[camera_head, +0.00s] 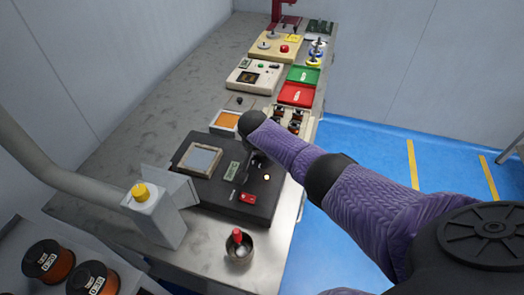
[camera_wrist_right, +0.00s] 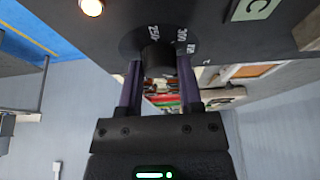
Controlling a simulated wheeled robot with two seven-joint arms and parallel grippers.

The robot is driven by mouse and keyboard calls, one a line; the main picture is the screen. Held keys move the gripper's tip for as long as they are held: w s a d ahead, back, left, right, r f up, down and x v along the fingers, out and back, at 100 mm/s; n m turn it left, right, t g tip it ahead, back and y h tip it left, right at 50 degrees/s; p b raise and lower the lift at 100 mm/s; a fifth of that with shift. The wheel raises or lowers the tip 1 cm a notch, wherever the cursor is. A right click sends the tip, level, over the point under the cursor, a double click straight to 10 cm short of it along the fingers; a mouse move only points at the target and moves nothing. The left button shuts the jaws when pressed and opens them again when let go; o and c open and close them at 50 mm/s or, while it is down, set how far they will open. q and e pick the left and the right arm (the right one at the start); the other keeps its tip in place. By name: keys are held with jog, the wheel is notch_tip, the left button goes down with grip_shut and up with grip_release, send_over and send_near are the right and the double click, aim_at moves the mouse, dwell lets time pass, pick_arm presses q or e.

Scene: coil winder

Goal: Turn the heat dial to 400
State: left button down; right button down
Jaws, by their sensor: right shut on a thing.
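The heat dial (camera_wrist_right: 158,58) is a dark round knob on a black panel, seen in the right wrist view. Its skirt carries white numbers, with 250 and 300 readable and another partly hidden by a finger. My right gripper (camera_wrist_right: 158,82) is shut on the dial, one finger on each side. In the head view my right gripper (camera_head: 252,156) reaches over the black heater unit (camera_head: 215,192), and the arm hides the dial there. A small display (camera_head: 232,170) on the unit is too small to read. My left gripper is out of view.
The unit also has a framed plate (camera_head: 200,159), a red switch (camera_head: 248,197) and a lit lamp (camera_head: 267,177). A grey box with a yellow button (camera_head: 140,191) stands left. Red (camera_head: 297,94) and green trays lie farther back.

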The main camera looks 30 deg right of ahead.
jog(key=shift+c, duration=1.3)
grip_release()
jog(key=p+v, duration=0.6)
jog(key=v, duration=0.4)
jog(key=shift+f, duration=0.1)
